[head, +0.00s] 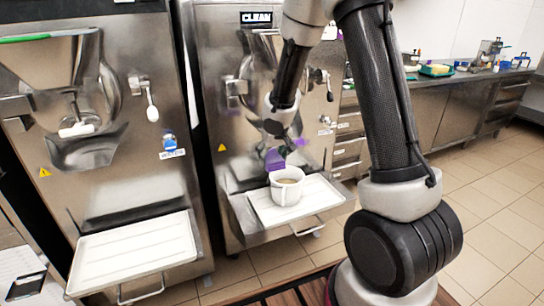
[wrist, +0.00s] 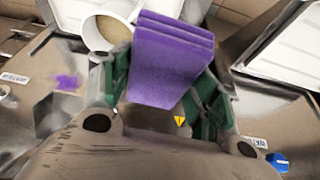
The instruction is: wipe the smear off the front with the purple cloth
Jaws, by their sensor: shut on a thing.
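My gripper (head: 278,146) is in front of the right batch freezer (head: 215,105), its jaws shut on the folded purple cloth (head: 275,160). In the wrist view the cloth (wrist: 172,60) sticks out from between the green-edged fingers of my gripper (wrist: 163,90). A small purple smear (head: 299,141) is on the freezer's steel front, just right of my gripper. In the wrist view the smear (wrist: 67,82) lies left of the cloth, apart from it. I cannot tell whether the cloth touches the front.
A white tub (head: 287,189) with tan contents stands on the freezer's white tray (head: 325,192), just below the cloth. Handles and a spout jut from the front above. A second freezer (head: 145,160) with its own tray (head: 135,250) stands left. A counter (head: 440,85) runs along the right.

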